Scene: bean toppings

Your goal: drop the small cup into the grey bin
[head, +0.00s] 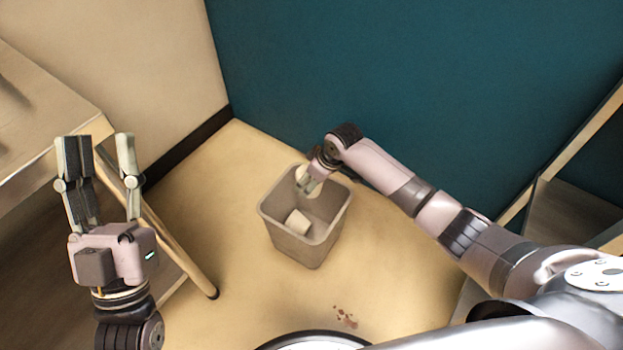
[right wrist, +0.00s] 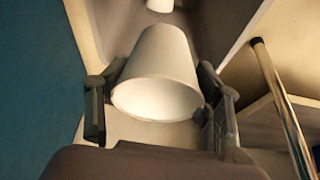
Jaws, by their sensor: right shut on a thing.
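The grey bin (head: 318,255) stands on the floor near the corner, with its open top facing up. My right gripper (head: 308,186) points down over the bin's mouth at its far side. It is shut on a small white cup (right wrist: 160,75), which fills the space between its fingers in the right wrist view, with the cup's open end towards the camera. A second pale cup (head: 298,222) lies inside the bin; a pale object, likely this cup, shows at the top of the right wrist view (right wrist: 160,4). My left gripper (head: 100,150) is open and empty at the left.
A wooden table (head: 50,120) with a slanted leg (head: 180,255) stands at the left. Wooden shelving (head: 570,210) stands at the right. Brown crumbs (head: 345,317) lie on the floor in front of the bin. A teal wall (head: 420,90) rises behind.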

